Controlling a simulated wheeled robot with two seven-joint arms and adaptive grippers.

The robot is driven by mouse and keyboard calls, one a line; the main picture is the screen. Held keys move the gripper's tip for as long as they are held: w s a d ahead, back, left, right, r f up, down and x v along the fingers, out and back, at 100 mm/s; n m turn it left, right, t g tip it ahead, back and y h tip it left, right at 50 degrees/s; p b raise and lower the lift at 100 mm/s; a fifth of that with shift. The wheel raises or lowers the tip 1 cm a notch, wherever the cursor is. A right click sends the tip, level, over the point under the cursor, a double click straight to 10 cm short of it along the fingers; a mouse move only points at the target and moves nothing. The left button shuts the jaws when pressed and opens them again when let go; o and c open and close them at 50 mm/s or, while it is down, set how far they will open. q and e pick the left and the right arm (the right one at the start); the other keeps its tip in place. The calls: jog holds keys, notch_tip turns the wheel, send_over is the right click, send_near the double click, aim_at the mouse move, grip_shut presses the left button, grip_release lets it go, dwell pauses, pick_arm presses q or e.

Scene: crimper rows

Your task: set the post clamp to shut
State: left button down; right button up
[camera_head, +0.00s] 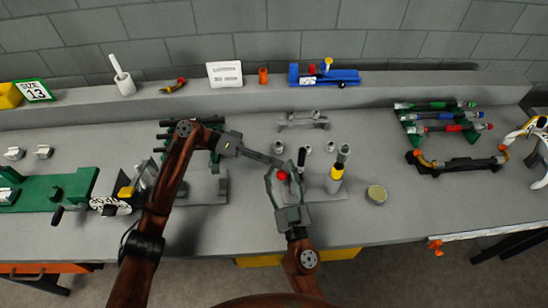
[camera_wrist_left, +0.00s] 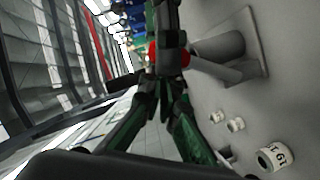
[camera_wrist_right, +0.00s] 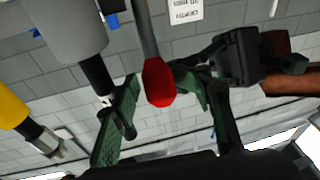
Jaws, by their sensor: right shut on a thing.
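The post clamp shows as a lever with a red grip (camera_head: 282,176) beside a grey post, clearest in the right wrist view, where the red grip (camera_wrist_right: 159,84) lies between my fingers. In the left wrist view the grey post (camera_wrist_left: 220,46) stands on a flat plate. My right gripper (camera_head: 284,171) is shut on the red grip; its fingers partly hide the clamp in the head view. My left gripper (camera_wrist_left: 164,84) has its fingers drawn together, with no object visible between them. Its tip is close to the right gripper and the red grip in the head view.
Small grey fittings (camera_head: 278,147) stand behind. A green fixture (camera_head: 75,186) is at left, and colored tools (camera_head: 440,125) are at right.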

pick_arm(q)
jog(key=shift+a+f, duration=0.15)
jog(key=shift+f, duration=0.15)
pick_arm(e)
jog(key=shift+d+r, duration=0.15)
jog(key=shift+d, duration=0.2)
